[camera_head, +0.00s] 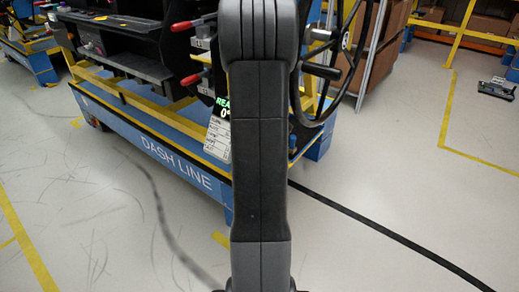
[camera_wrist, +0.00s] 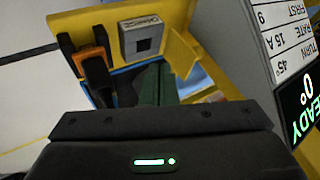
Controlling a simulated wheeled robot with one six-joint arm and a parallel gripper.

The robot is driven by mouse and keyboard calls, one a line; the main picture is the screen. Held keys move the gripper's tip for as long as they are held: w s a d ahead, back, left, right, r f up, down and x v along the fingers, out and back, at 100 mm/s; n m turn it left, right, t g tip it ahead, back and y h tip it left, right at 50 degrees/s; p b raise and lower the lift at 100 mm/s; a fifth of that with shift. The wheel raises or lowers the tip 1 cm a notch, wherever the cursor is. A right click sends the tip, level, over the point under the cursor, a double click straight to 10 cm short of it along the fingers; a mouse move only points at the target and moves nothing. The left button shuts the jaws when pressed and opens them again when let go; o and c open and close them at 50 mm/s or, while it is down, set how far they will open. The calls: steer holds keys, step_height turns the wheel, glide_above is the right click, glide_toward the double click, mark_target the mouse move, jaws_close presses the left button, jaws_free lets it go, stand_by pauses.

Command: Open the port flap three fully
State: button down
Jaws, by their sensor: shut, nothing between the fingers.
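I cannot make out port flap three in either view. The black dashboard module (camera_head: 125,50) stands at the upper left of the head view, partly cut off by the frame and by my arm. My gripper is hidden behind my arm in the head view.
The blue and yellow DASH LINE cart (camera_head: 170,160) carries the module. Red-tipped levers (camera_head: 190,79) and a steering wheel (camera_head: 345,70) stick out near my arm. A READY display (camera_wrist: 300,105) stands close right in the wrist view. Orange-and-black tools (camera_wrist: 92,50) lie in the tray.

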steer(key=w+a+r+p+v, duration=0.1)
steer(key=p+v, duration=0.3)
steer(key=v, duration=0.6)
